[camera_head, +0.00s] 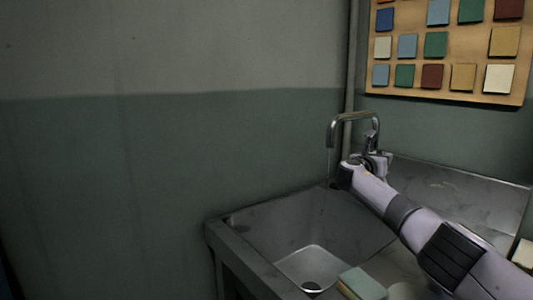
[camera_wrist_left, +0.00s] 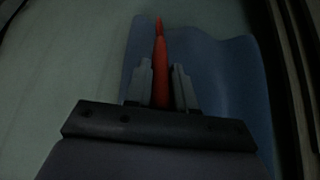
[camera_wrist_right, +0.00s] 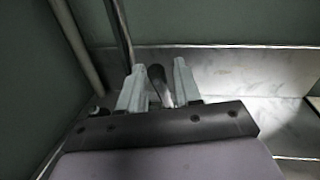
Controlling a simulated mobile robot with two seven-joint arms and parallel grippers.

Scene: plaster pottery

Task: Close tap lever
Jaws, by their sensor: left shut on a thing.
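The metal tap (camera_head: 345,118) stands at the back of the sink, its spout bent over the basin. A faint thin line, like a trickle of water, hangs below the spout. My right gripper (camera_head: 378,158) is at the tap's base, where the small lever is hard to make out. In the right wrist view my right gripper (camera_wrist_right: 159,66) is open, with a dark, rounded tap part, seemingly the lever (camera_wrist_right: 155,74), between its fingers. My left gripper (camera_wrist_left: 160,72) is shut on a red tapered tool (camera_wrist_left: 160,60); the left arm is outside the head view.
The sink (camera_head: 262,218) has a basin with a drain. A green-topped sponge-like block (camera_head: 362,283) lies at its front edge. A board of coloured tiles (camera_head: 450,96) hangs on the wall behind. A blue surface (camera_wrist_left: 205,70) lies beyond the red tool.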

